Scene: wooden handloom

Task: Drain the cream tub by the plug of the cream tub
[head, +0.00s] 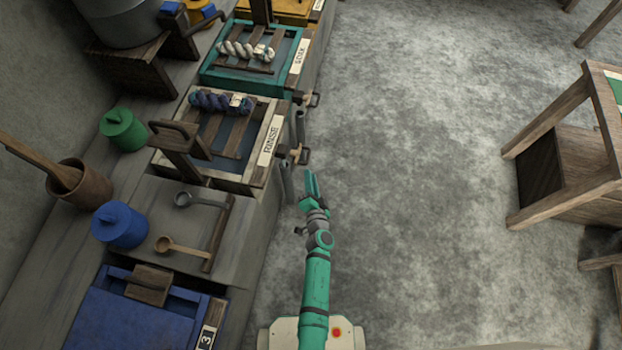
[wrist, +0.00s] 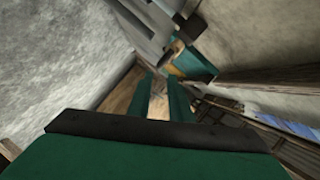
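The cream tub (head: 268,150), labelled RINSE, stands in the row of tubs along the left, with a dark blue skein (head: 215,101) and wooden slats over it. A small wooden plug handle (head: 303,155) sticks out from its right side, near a grey pipe. My gripper (head: 311,183) is just below that handle in the head view, apart from it as far as I can tell. In the wrist view my gripper's two green fingers (wrist: 158,92) stand apart with nothing clearly between them. I cannot pick out the plug surely in the wrist view.
The teal SOAK tub (head: 299,58) stands beyond, with a similar handle (head: 313,100) at its side. A blue tub (head: 120,312), a blue jar (head: 119,226), a green jar (head: 123,131) and ladles (head: 182,248) are at left. The grey floor (head: 420,180) is open; a wooden frame (head: 550,125) stands right.

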